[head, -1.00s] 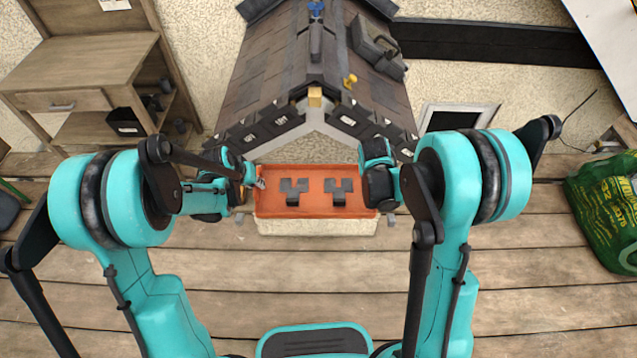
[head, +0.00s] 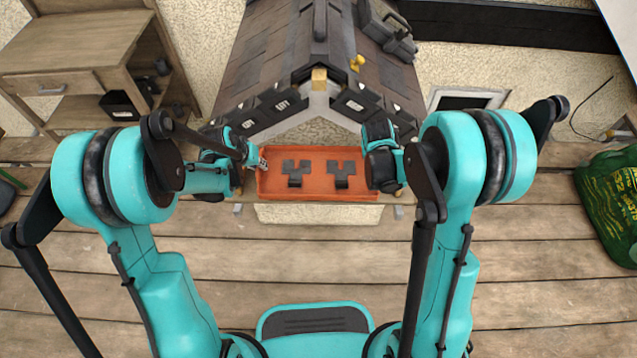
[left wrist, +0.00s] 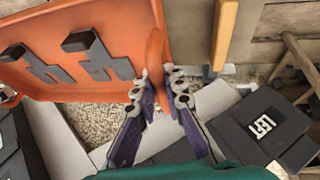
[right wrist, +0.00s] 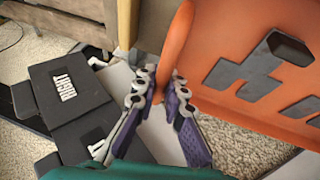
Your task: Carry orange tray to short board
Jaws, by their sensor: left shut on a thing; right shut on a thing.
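The orange tray (head: 320,193) is in the middle of the head view, in front of the small house. Two dark grey notched pieces (head: 296,168) (head: 341,170) lie in it. My left gripper (head: 262,160) is shut on the tray's left rim; the left wrist view shows its fingers (left wrist: 156,88) around the orange edge. My right gripper (right wrist: 158,88) is shut on the opposite rim; its fingertips are mostly hidden in the head view. A short pale board (head: 318,214) shows just below the tray's front edge in the head view. I cannot tell the tray's height above it.
A wooden desk (head: 75,62) stands at left. A green bag (head: 612,200) sits at right. The plank floor (head: 240,270) nearby is clear.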

